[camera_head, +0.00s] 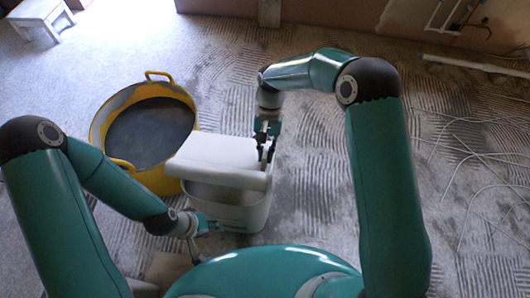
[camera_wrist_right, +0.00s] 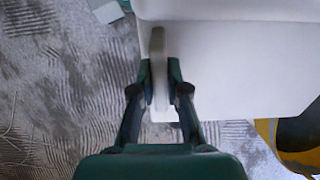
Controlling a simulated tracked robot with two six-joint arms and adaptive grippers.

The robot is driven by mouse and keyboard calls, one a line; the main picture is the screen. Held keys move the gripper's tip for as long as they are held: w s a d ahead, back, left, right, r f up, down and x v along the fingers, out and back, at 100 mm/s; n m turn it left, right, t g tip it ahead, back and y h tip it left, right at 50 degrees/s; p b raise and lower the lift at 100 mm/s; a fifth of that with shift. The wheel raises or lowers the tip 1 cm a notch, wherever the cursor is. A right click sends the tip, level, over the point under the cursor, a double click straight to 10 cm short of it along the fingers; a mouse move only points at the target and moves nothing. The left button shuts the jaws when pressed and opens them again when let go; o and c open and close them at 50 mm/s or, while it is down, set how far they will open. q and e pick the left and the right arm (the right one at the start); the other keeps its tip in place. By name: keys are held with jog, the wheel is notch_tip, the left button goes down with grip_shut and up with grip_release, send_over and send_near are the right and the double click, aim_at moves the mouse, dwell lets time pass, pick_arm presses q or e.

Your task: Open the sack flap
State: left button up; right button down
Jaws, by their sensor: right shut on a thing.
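The white sack (camera_head: 243,214) stands in the middle of the head view, with its pale flap (camera_head: 215,153) across the top. My right gripper (camera_head: 265,150) is at the flap's right side and is shut on the flap. In the right wrist view the gripper (camera_wrist_right: 160,92) has a pale edge between its fingers, and the broad flap (camera_wrist_right: 235,65) spreads to the right. My left gripper (camera_head: 205,224) is low at the sack's near left side. Its fingers are too small and partly hidden to tell whether they are open or touch the sack.
A yellow tub (camera_head: 103,124) with two handles and a dark grey surface inside stands just left of the sack. A white step stool (camera_head: 38,14) is at the far left. Thin pale cables (camera_head: 470,165) lie on the ridged floor at the right.

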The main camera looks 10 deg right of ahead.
jog(key=shift+w+d+r+g+y+p, duration=0.2)
jog(key=shift+w+r+g+p, duration=0.2)
jog(key=shift+w, duration=0.15)
jog(key=shift+w+d+r+g+y+p, duration=0.1)
jog(key=shift+w+d+r+g+p, duration=0.05)
jog(key=shift+w+r+g+p, duration=0.35)
jog(key=shift+f, duration=0.15)
jog(key=shift+w, duration=0.1)
jog(key=c, duration=1.2)
grip_release()
jog(key=shift+o, duration=0.2)
jog(key=v, duration=0.7)
jog(key=shift+w, duration=0.1)
